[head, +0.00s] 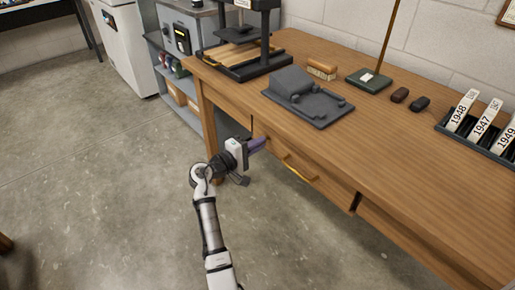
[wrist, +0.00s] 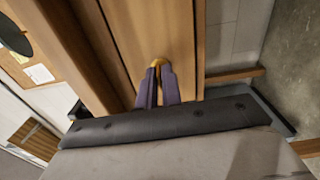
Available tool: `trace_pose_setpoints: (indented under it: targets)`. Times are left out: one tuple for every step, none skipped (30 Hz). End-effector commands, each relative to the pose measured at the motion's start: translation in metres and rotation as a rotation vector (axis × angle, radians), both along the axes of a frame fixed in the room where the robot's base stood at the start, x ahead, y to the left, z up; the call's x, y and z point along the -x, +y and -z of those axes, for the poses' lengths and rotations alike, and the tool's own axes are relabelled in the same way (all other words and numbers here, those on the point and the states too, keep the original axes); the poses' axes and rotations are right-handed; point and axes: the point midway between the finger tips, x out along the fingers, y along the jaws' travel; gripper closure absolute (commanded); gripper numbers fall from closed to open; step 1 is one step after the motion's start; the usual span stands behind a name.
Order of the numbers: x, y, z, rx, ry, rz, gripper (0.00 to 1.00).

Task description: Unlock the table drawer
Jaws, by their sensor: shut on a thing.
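The table drawer (head: 318,178) is in the front of the wooden table, with a brass bar handle (head: 300,172); it looks closed. My gripper (head: 261,142) is at the drawer front, left of the handle. In the wrist view my gripper's purple fingers (wrist: 158,85) are close together on a small brass piece (wrist: 157,62) at the wooden front. It looks like the key at the lock, but most of it is hidden between the fingers. I cannot tell how far the key is turned.
The wooden table (head: 330,140) bears a dark grey moulded block (head: 300,92), a press (head: 240,45), a brush (head: 321,68), and a rack (head: 455,133) of year-marked cards. A grey shelf unit (head: 190,110) stands left of the table. The concrete floor (head: 90,190) at left is clear.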

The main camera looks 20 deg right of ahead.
Motion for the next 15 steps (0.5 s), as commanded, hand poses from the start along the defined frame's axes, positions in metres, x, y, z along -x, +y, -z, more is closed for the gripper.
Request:
trace_pose_setpoints:
  targets:
    - [0.0002,-0.0004,0.0021,-0.005,-0.012,0.001,1.00]
    - [0.0002,-0.0004,0.0020,-0.008,-0.019,0.001,1.00]
    - [0.0002,-0.0004,0.0018,-0.011,-0.026,0.001,1.00]
    - [0.0002,-0.0004,0.0017,-0.013,-0.030,0.001,1.00]
    - [0.0002,-0.0004,0.0015,-0.014,-0.033,0.001,1.00]
    - [0.0002,-0.0004,0.0013,-0.015,-0.037,0.001,1.00]
    - [0.0002,-0.0004,0.0012,-0.016,-0.039,0.001,1.00]
    - [0.0002,-0.0004,0.0011,-0.017,-0.041,0.001,1.00]
    - [0.0002,-0.0004,0.0010,-0.017,-0.042,0.001,1.00]
    - [0.0002,-0.0004,0.0009,-0.018,-0.043,0.001,1.00]
    - [0.0002,-0.0004,0.0008,-0.018,-0.044,0.001,1.00]
    - [0.0002,-0.0004,0.0007,-0.018,-0.044,0.001,1.00]
    - [0.0002,-0.0004,0.0007,-0.018,-0.044,0.001,1.00]
    - [0.0002,-0.0004,0.0006,-0.018,-0.044,0.001,1.00]
    - [0.0002,-0.0004,0.0006,-0.018,-0.043,0.001,1.00]
